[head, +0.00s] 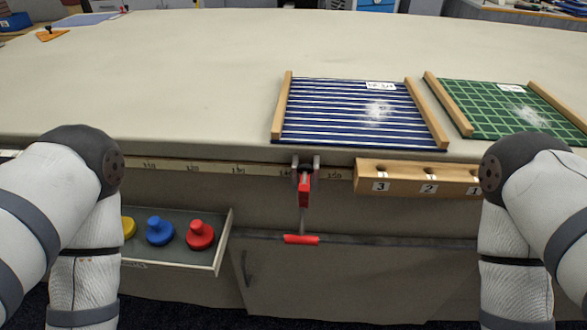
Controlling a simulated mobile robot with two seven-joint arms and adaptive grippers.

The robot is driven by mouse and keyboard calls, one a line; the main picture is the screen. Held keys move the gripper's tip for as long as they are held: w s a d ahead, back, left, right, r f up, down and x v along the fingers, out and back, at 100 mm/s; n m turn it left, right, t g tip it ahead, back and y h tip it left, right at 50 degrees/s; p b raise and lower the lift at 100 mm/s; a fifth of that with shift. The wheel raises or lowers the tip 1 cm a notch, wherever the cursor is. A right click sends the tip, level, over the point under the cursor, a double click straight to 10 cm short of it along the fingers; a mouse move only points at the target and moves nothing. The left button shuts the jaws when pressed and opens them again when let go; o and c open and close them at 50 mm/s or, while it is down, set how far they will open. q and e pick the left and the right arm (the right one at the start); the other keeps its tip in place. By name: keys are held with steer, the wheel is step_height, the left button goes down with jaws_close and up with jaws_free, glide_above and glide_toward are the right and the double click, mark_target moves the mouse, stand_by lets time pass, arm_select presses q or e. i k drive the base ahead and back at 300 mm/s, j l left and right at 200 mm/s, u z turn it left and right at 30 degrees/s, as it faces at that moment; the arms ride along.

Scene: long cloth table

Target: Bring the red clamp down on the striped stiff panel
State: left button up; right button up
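The striped panel (335,128) is dark blue with white stripes and a wooden strip on its left and right sides. It lies flat near the table's front edge, with a white label and a shiny patch on top. The red clamp (304,190) is at the front edge, just in front of the panel. Its red cross handle (301,239) hangs low, and its grey upper part is at the table rim. I cannot tell whether it touches the panel. Both my arms show at the sides, but my grippers are below the picture.
A green checked panel (500,105) lies to the right. A wooden block (410,176) numbered 3, 2, 1 is on the front edge. An open drawer (215,262) holds yellow, blue (159,230) and red (200,234) knobbed pieces. The cloth table (180,85) is clear at left.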

mark_target(305, 170)
steer(key=l+u, duration=0.35)
steer(key=k+l+u, duration=0.1)
steer(key=l+u, duration=0.25)
steer(key=k+l+u, duration=0.1)
steer(key=l+u, duration=0.3)
steer(key=l, duration=0.1)
